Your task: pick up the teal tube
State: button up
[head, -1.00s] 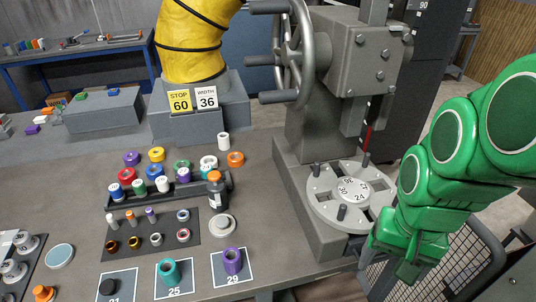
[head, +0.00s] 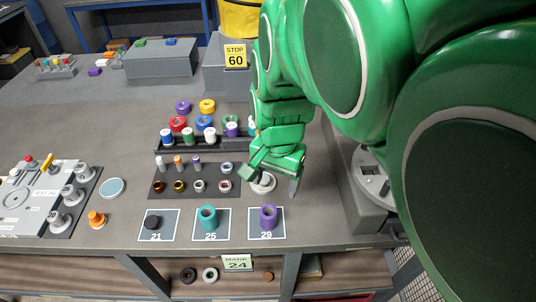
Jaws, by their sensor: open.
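The teal tube (head: 208,218) stands upright on the grey mat marked 25 (head: 223,231), near the table's front edge in the head view. A purple tube (head: 268,217) stands on the mat marked 29 (head: 281,235), to its right. My gripper (head: 272,182) is open, fingers pointing down, above and to the right of the teal tube and apart from it. It is behind the purple tube in the picture, over a round pale dish (head: 263,187) that it partly hides.
A black cap (head: 153,221) sits on the mat marked 21. Behind the mats, a dark tray (head: 165,187) holds several small tubes and rings. An orange knob (head: 96,218) and pale disc (head: 112,187) lie left. The indexing machine (head: 367,187) stands right, partly hidden by my arm.

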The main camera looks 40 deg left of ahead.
jog(key=n, duration=0.1)
send_over(207, 215)
jog(key=s+d, duration=0.1)
jog(key=d, duration=0.1)
notch_tip(207, 215, down, 6)
jog(key=shift+w+a+f, duration=0.1)
jog(key=shift+a+f, duration=0.05)
jog(key=shift+f, duration=3.65)
jog(key=c, duration=1.2)
jog(key=shift+r, duration=0.1)
